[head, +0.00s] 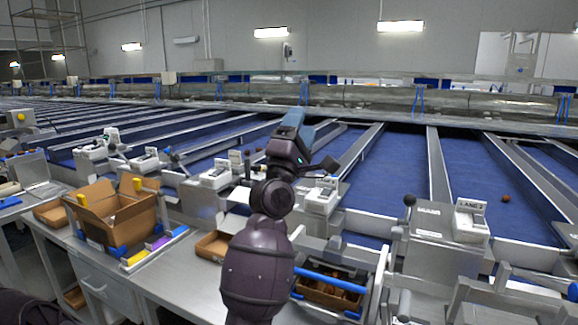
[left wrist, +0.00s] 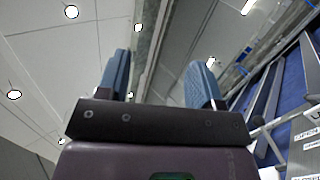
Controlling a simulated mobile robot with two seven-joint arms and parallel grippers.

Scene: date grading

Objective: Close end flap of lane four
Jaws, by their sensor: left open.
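My left gripper (head: 303,124) stands raised in the middle of the head view, in front of the lane ends, with nothing between its fingers. In the left wrist view its two blue fingers (left wrist: 158,62) are spread apart and point towards the ceiling. Blue lanes run away behind a row of grey end units. One sign (head: 470,208) at right reads LANE 2. Signs further left (head: 323,183) and (head: 215,174) are too small to read surely, so I cannot tell which is lane four or how its flap stands. A black-knobbed lever (head: 247,161) is beside my gripper.
An open cardboard box (head: 118,216) stands on the grey bench at left. A box with brown contents (head: 327,290) sits below a blue bar near my arm. Another black knob (head: 409,200) rises by the LANE 2 unit. A small brown object (head: 505,198) lies on a lane.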

